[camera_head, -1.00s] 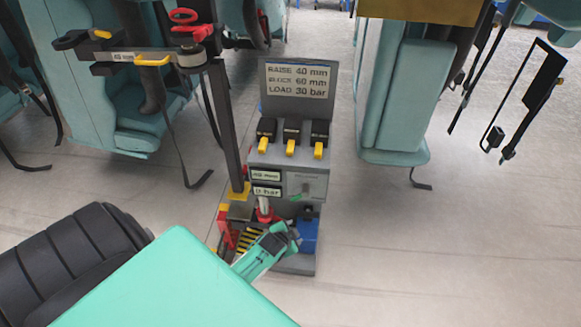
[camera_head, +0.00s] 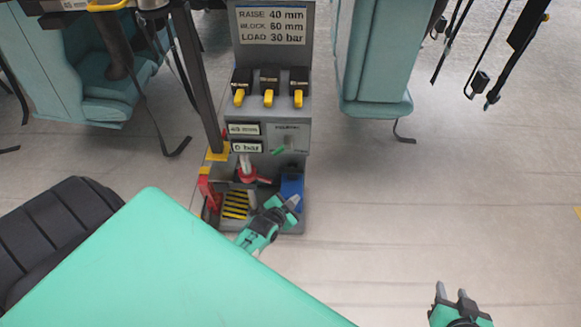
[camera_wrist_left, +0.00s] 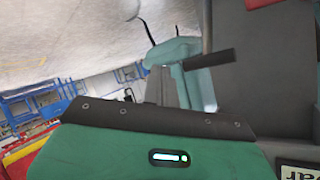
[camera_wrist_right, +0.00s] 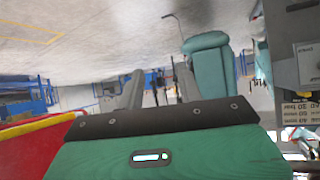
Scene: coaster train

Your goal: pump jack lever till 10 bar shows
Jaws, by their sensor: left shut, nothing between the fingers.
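The grey jack stand (camera_head: 300,135) stands upright in the middle of the head view. Its lower display (camera_head: 247,147) reads 0 bar. A red part with a pale rod (camera_head: 252,177) sits low in the stand's front; I cannot tell which part is the jack lever. My left gripper (camera_head: 290,206) is shut and empty in front of the stand's lower right. A dark bar (camera_wrist_left: 210,60) juts from a grey surface in the left wrist view; I cannot tell whether it is the lever. My right gripper (camera_head: 456,293) is open and empty, well right of the stand.
The sign (camera_head: 271,25) on the stand reads RAISE 40 mm, BLOCK 60 mm, LOAD 30 bar. Three yellow-tipped switches (camera_head: 269,97) sit below it. A dark post (camera_head: 197,85) rises at its left. Teal seats (camera_head: 375,60) stand either side. Floor at right is clear.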

